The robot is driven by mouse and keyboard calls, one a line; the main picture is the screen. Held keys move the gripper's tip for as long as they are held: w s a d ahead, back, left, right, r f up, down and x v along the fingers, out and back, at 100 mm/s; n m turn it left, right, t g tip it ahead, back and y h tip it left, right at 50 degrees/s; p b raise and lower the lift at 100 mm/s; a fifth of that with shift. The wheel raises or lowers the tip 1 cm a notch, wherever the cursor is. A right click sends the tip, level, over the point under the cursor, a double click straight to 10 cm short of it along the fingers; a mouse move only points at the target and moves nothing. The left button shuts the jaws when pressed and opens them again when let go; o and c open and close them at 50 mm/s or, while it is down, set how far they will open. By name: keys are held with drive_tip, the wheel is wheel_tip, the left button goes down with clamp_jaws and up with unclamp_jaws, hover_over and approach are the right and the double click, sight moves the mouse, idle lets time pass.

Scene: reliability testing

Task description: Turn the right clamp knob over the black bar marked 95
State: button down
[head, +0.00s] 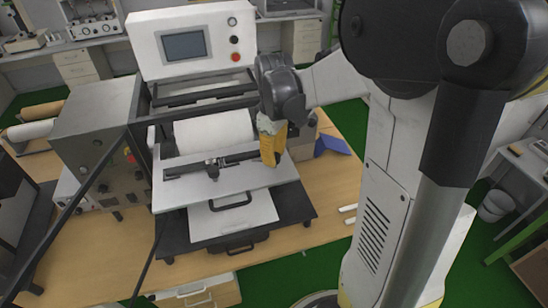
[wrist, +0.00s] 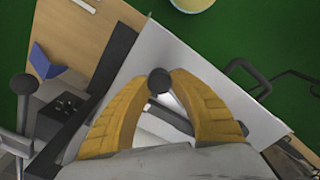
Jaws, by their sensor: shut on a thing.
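The black bar (head: 225,160) lies across the white plate of the machine in the head view; the marking 95 is not readable. My gripper (head: 270,160) is at the bar's right end, with its yellow fingers pointing down. In the wrist view, the yellow fingertips of my gripper (wrist: 158,84) close on both sides of a round black knob (wrist: 159,80). That knob is hidden behind the fingers in the head view. Which way the knob is turned cannot be told.
The machine's white control panel (head: 190,45) stands behind the bar, and a white roll (head: 213,132) lies just behind it. A grey box (head: 98,140) stands at the left. A second black ball knob (wrist: 24,84) shows in the wrist view. A blue object (head: 333,146) lies right.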

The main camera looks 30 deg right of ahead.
sight(275, 155)
drive_tip(key=m+b, duration=0.1)
drive_tip(key=m, duration=0.2)
drive_tip(key=shift+m, duration=0.3)
drive_tip(key=m+b, duration=0.1)
drive_tip(key=m, duration=0.2)
drive_tip(key=shift+m, duration=0.3)
drive_tip(key=m+b, duration=0.1)
drive_tip(key=m, duration=0.5)
drive_tip(key=shift+d+m, duration=0.15)
drive_tip(key=shift+m, duration=0.25)
drive_tip(key=c, duration=1.1)
unclamp_jaws()
wheel_tip(275, 155, up, 12)
